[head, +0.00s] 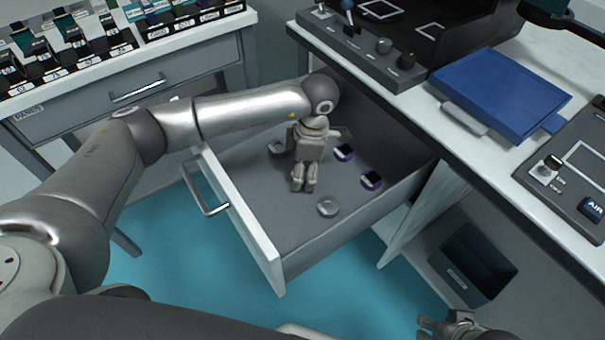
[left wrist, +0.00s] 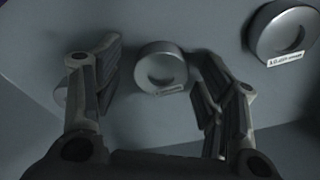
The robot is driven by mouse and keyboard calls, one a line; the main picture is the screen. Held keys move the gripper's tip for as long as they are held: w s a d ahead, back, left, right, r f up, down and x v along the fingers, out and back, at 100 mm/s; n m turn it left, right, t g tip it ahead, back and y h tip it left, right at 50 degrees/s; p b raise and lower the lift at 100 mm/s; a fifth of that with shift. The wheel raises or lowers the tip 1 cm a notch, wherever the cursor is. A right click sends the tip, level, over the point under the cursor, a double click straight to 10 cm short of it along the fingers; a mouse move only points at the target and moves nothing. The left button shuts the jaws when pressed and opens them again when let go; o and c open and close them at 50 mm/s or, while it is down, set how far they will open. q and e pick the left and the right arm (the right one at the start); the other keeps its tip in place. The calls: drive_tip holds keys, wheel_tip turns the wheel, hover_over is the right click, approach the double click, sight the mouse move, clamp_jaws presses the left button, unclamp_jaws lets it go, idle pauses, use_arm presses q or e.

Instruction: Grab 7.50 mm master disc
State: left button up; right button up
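My left gripper (head: 303,187) reaches down into the open drawer (head: 268,228). In the left wrist view its fingers are apart, one on each side of a silver ring-shaped disc (left wrist: 142,72), with small gaps visible. That disc has a small label too blurred to read. A larger silver disc (left wrist: 262,38) with a white label, also not legible, lies at the upper right there. Part of another disc (left wrist: 61,96) shows behind the left finger. Which one is the 7.50 mm master disc I cannot tell. My right gripper (head: 450,327) is at the bottom edge, partly cut off.
In the drawer are two dark purple-edged pieces (head: 371,182) and a silver round piece (head: 328,206). A white-topped table with a blue case (head: 515,92) stands right. A dark bin (head: 472,265) is below it. A labelled rack (head: 68,48) stands upper left.

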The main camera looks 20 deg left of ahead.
use_arm(q)
drive_tip(key=c, duration=0.9)
drive_tip(key=shift+c, duration=0.7)
drive_tip(key=shift+r, duration=0.15)
